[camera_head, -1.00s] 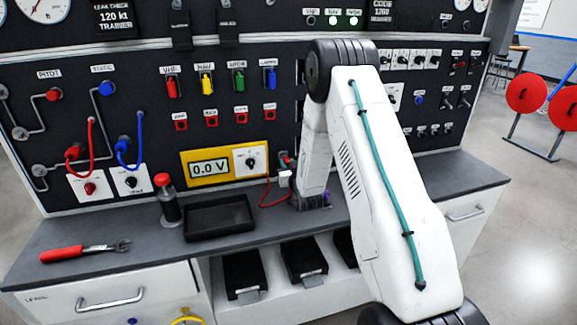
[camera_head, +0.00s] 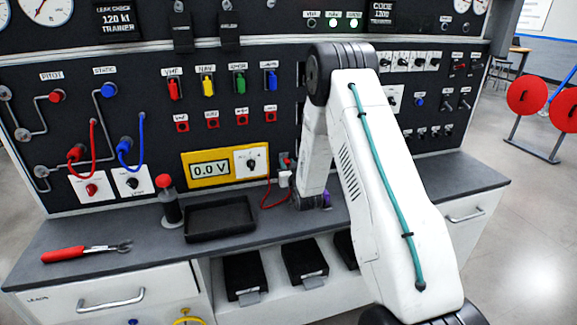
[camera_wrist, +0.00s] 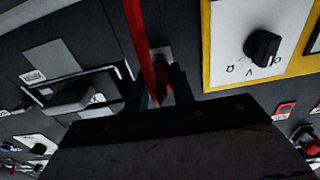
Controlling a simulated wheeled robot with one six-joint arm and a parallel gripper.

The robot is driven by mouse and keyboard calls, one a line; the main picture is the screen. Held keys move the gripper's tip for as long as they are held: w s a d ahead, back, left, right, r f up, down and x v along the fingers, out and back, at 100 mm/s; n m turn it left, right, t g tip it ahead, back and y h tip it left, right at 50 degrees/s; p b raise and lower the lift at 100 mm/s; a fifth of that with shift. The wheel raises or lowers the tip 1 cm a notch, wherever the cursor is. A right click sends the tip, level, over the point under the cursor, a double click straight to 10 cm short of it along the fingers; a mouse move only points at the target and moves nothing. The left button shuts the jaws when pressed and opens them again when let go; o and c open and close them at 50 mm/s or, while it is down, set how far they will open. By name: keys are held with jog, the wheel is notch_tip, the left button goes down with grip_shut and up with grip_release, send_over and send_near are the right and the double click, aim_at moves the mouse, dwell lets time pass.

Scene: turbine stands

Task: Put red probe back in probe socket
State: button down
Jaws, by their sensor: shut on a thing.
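The red probe (camera_wrist: 157,92) is between the dark fingers of my gripper (camera_wrist: 162,92) in the wrist view, and my gripper is shut on it. A red lead (camera_wrist: 138,35) runs up across the wrist view from there. A small pale block (camera_wrist: 161,57), perhaps the probe socket, shows just beyond the fingers; I cannot tell whether the probe touches it. In the head view a small white block (camera_head: 284,179) sits just right of the yellow meter (camera_head: 204,156). My fingertips are mostly hidden behind my arm there.
The meter's dial (camera_wrist: 262,47) is close at the upper right of the wrist view. The panel carries several switches and hoses.

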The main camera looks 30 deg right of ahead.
jog(key=shift+w+r, duration=0.25)
jog(key=c, duration=1.5)
grip_release()
jog(key=o, duration=0.4)
jog(key=shift+w+f, duration=0.15)
jog(key=shift+f, duration=0.05)
jog(key=shift+o, duration=0.8)
jog(key=v, duration=0.7)
